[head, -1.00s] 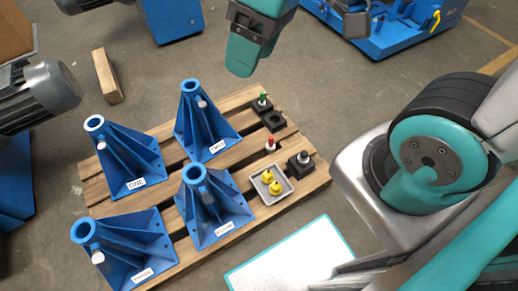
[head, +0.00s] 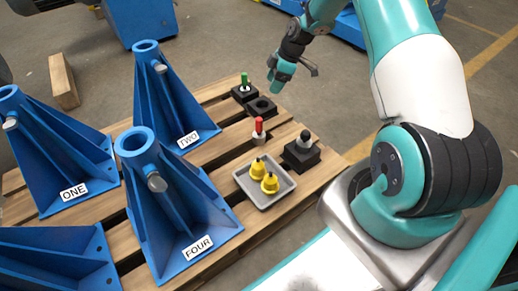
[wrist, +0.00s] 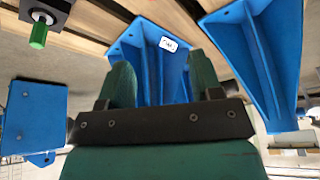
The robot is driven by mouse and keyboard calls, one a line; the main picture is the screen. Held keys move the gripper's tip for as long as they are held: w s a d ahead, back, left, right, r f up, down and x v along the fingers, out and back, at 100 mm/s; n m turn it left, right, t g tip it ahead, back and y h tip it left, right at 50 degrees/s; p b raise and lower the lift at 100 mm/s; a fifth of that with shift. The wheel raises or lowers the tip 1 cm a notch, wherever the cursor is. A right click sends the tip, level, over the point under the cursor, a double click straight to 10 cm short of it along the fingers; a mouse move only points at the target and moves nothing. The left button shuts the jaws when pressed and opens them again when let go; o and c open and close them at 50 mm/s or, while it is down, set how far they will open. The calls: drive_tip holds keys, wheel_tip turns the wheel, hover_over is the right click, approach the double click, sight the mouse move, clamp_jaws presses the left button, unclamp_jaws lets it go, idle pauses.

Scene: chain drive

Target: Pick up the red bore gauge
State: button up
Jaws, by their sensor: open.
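The red bore gauge (head: 258,128) stands upright on the pallet in the head view, with a red top and a pale lower part. It is between the grey tray and the black blocks. My gripper (head: 281,78) is above and behind it in the head view, apart from it. In the wrist view my gripper (wrist: 163,85) shows two teal fingers spread apart with nothing between them. The red gauge does not show in the wrist view.
A green-topped gauge (head: 244,82) stands in a black block near an empty block (head: 262,106). A grey-topped gauge (head: 304,140) sits in another block. A grey tray (head: 284,192) holds yellow pieces. Tall blue stands (head: 168,215) fill the pallet's left side.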

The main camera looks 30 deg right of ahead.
drive_tip(key=b, duration=0.1)
approach(256, 131)
drive_tip(key=b+x, duration=0.2)
drive_tip(key=b, duration=0.1)
drive_tip(key=b+x, duration=0.2)
drive_tip(key=b, duration=0.1)
drive_tip(key=b+x, duration=0.3)
drive_tip(key=shift+w+d+f+b, duration=0.1)
drive_tip(key=shift+w+d+b, duration=0.15)
drive_tip(key=shift+b, duration=0.1)
clamp_jaws()
idle(0.9)
